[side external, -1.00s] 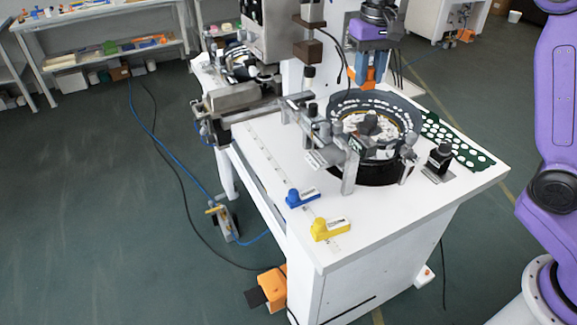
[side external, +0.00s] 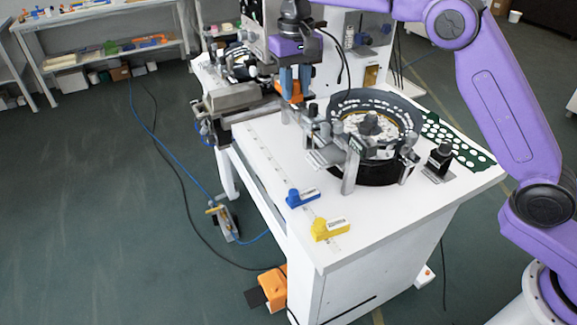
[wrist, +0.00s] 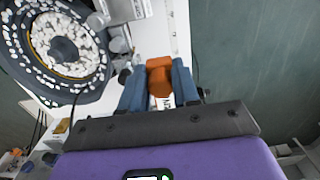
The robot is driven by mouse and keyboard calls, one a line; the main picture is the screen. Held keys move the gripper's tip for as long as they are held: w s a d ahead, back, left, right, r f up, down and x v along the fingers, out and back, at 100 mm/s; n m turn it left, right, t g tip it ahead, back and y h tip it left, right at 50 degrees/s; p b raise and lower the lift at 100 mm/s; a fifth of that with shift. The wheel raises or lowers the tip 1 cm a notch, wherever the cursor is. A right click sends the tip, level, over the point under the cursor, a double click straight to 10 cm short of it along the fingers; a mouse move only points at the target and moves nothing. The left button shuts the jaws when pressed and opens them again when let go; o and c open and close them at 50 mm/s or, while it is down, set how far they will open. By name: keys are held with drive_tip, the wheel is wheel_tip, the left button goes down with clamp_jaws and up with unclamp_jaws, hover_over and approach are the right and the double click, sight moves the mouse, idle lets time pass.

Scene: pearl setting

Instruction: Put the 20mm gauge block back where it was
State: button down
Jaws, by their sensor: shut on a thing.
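My gripper (side external: 295,84) has blue-grey fingers shut on an orange block (side external: 290,97). In the wrist view the orange block (wrist: 159,66) sits between the two fingers (wrist: 158,90), with a white label partly showing. It hangs above the table, left of the bowl feeder in the side view. A blue block (side external: 302,197) and a yellow block (side external: 330,229) of similar shape, each with a white label, lie on the white table (side external: 400,215) near its front left edge. The sizes on the labels are too small to read.
The round bowl feeder (side external: 345,106) with white pieces and its metal track stand mid-table. A black knobbed fixture (side external: 440,157) and a green sheet with white discs (side external: 466,150) are at the right. A metal machine (side external: 235,98) stands at the left. The front of the table is clear.

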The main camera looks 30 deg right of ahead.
sight(294, 173)
wheel_tip(294, 173, down, 21)
drive_tip(key=shift+f, duration=0.1)
idle(0.7)
drive_tip(key=shift+f, duration=0.15)
drive_tip(key=c, duration=0.8)
unclamp_jaws()
wheel_tip(294, 173, up, 12)
drive_tip(key=shift+r, duration=0.2)
